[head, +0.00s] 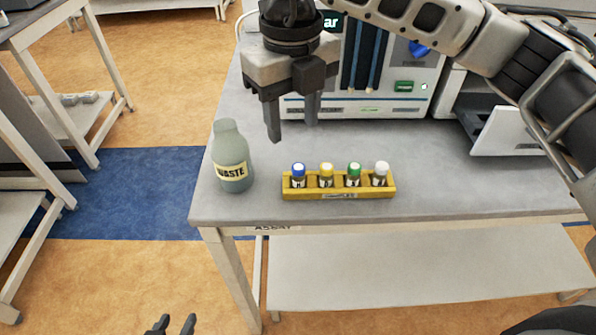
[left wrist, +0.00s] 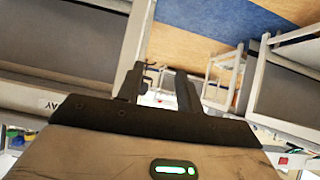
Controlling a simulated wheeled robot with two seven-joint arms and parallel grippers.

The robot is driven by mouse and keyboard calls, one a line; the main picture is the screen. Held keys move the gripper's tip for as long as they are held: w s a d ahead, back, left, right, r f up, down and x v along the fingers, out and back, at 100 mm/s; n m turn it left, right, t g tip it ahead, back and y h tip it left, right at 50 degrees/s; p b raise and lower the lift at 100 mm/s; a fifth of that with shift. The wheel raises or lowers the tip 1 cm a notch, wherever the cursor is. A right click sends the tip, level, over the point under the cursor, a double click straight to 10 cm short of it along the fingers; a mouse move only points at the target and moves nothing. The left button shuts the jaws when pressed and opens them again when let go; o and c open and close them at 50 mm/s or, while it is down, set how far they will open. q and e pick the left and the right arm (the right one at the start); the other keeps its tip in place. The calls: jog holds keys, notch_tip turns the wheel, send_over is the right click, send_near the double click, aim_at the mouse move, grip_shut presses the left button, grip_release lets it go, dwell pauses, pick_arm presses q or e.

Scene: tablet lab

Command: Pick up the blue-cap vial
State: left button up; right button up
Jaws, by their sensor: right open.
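The blue-cap vial (head: 298,175) stands upright in the leftmost slot of a yellow rack (head: 340,194) near the table's front edge. Vials with a yellow cap (head: 326,175), a green cap (head: 353,174) and a white cap (head: 380,174) stand beside it in the same rack. My right gripper (head: 292,138) is open and empty, pointing down, above and behind the blue-cap vial, apart from it. My left gripper (head: 172,325) is low at the bottom edge, away from the table; its fingers (left wrist: 158,90) show apart and empty in the left wrist view.
A grey-green bottle (head: 232,160) labelled WASTE stands left of the rack. A lab machine (head: 370,75) stands behind, with an open white tray or drawer (head: 510,135) at the right. The table (head: 440,180) is clear right of the rack.

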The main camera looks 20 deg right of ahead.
send_over(299, 167)
jog(key=f, duration=0.5)
jog(key=shift+a+f, duration=0.2)
jog(key=shift+a, duration=0.2)
jog(key=f+p, duration=0.1)
jog(key=f, duration=0.1)
jog(key=d+f+p, duration=0.1)
jog(key=f, duration=0.1)
jog(key=shift+s+f, duration=0.1)
jog(key=shift+f, duration=0.25)
jog(key=shift+a+f, duration=0.1)
jog(key=shift+f, duration=0.3)
jog(key=shift+c, duration=0.4)
grip_shut()
